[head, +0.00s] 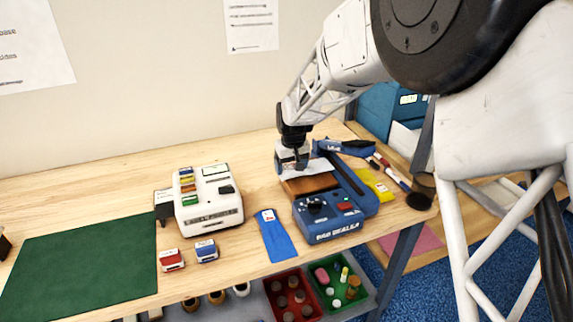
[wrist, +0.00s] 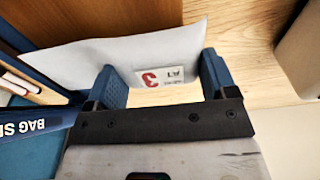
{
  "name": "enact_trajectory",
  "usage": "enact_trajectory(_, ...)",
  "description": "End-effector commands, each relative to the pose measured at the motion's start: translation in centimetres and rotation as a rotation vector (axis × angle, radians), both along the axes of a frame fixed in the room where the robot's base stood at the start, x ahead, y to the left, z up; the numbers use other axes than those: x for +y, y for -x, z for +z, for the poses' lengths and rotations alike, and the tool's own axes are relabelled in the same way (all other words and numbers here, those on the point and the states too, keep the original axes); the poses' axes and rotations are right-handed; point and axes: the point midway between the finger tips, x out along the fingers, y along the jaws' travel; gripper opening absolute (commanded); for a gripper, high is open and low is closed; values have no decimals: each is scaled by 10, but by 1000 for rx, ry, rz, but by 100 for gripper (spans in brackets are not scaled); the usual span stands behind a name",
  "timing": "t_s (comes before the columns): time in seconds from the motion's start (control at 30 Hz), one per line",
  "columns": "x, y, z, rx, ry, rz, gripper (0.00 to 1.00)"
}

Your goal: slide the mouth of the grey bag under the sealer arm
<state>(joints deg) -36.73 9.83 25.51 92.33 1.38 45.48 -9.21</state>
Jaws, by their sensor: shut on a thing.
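The blue bag sealer (head: 330,232) stands near the table's right end, with a brown plate (head: 308,184) behind its control panel. Its blue sealer arm (head: 343,147) is raised above the base; the arm also shows at the left of the wrist view (wrist: 35,128). My gripper (head: 293,166) is over the plate's back edge, shut on the grey bag (head: 318,166). In the wrist view the pale bag (wrist: 100,62), with a label reading 3 and A1, spans the fingers (wrist: 162,85). Its left end reaches beside the sealer arm; I cannot tell whether its mouth is under it.
A white label printer (head: 208,200), red stamp (head: 171,260) and blue stamp (head: 206,250) stand left. A green mat (head: 80,268) lies further left. Table between printer and sealer is mostly clear.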

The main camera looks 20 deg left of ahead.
Motion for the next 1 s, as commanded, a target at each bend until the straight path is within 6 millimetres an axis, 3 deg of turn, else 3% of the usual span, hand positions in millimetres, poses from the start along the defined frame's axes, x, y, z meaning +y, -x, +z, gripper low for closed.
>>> enact_trajectory(0.53,-26,-26,-7,0,0,-1,53)
enact_trajectory(1.0,-32,-32,-8,0,0,0,53)
